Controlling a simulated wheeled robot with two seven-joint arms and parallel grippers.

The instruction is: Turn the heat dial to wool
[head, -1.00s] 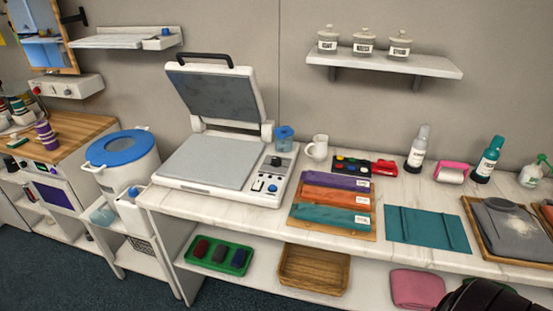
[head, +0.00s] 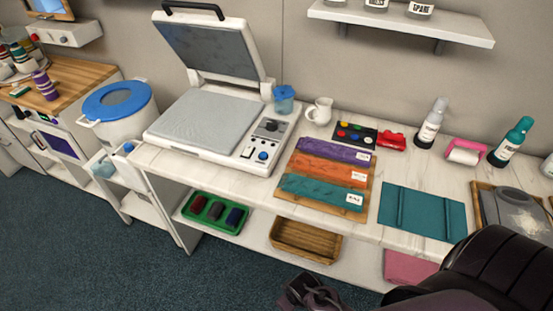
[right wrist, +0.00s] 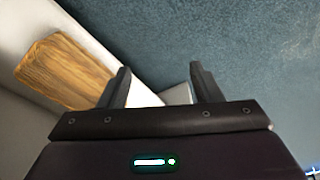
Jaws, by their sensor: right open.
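The heat press (head: 205,125) stands on the white counter with its lid raised. Its control panel (head: 252,150) runs along the right side of the base. A dark round dial (head: 270,126) sits near the back of the panel, and a blue knob (head: 262,155) sits nearer the front. The dial markings are too small to read. My right gripper (right wrist: 160,85) is open and empty in the right wrist view, low near the lower shelf and away from the dial. My left gripper is not in view.
A blue-lidded cup (head: 285,100) and a white mug (head: 319,111) stand close behind and right of the panel. Folded coloured cloths (head: 335,150) lie to its right. A wooden tray (head: 305,243) is on the lower shelf. My right arm fills the lower right corner.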

